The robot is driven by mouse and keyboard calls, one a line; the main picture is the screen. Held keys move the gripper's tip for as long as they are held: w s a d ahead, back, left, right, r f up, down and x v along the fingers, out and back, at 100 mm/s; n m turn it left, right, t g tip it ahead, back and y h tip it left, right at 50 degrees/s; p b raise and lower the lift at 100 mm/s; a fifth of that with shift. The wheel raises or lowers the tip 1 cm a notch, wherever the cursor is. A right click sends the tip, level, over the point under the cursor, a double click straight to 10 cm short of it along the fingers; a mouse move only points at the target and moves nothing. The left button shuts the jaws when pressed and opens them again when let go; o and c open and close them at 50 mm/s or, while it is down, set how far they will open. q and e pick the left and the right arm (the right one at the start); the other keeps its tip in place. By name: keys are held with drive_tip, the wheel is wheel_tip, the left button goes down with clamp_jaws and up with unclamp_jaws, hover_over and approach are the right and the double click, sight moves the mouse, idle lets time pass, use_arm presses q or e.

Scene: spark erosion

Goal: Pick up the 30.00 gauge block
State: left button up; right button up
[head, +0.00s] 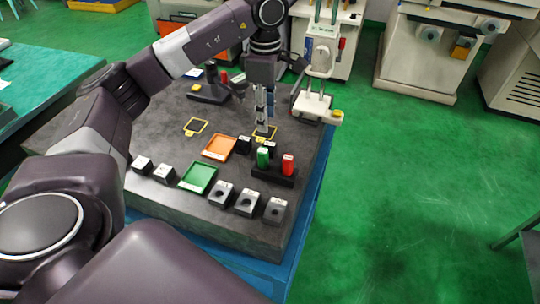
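My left gripper (265,112) points down over the dark stone table (215,112), above or at a small yellow-framed spot (265,132). Pale metallic shapes show at its fingers, but I cannot tell fingers from a held block, or whether it is open or shut. Small dark blocks with white labels stand near it (243,145). More labelled blocks stand along the near side: two at left (142,164) and a row with dark round holes at right (247,202). The labels are too small to read, so I cannot tell which block is the 30.00. My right gripper is out of view.
An orange tray (219,147) and a green tray (198,178) lie on the table. A dark holder (272,174) carries a green cylinder (263,157) and a red cylinder (288,164). A white stand (312,107) is at the table's far right. Open green floor (420,180) lies to the right.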

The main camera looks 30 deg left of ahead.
sight(269, 146)
use_arm(q)
wheel_tip(269, 146, down, 2)
drive_tip(key=shift+w+f+b, duration=0.1)
drive_tip(key=shift+w+b, duration=0.05)
drive_tip(key=shift+b, duration=0.4)
drive_tip(key=shift+f, duration=0.2)
drive_tip(key=shift+f+p, duration=0.3)
drive_tip(key=shift+f, duration=0.05)
drive_tip(key=f, duration=0.1)
drive_tip(key=f+p, duration=0.1)
drive_tip(key=f, duration=0.1)
drive_tip(key=f+p, duration=0.1)
drive_tip(key=f, duration=0.1)
drive_tip(key=shift+d+f, duration=0.2)
drive_tip(key=shift+d, duration=0.15)
drive_tip(key=shift+f+p, duration=0.3)
drive_tip(key=shift+f, duration=0.25)
clamp_jaws()
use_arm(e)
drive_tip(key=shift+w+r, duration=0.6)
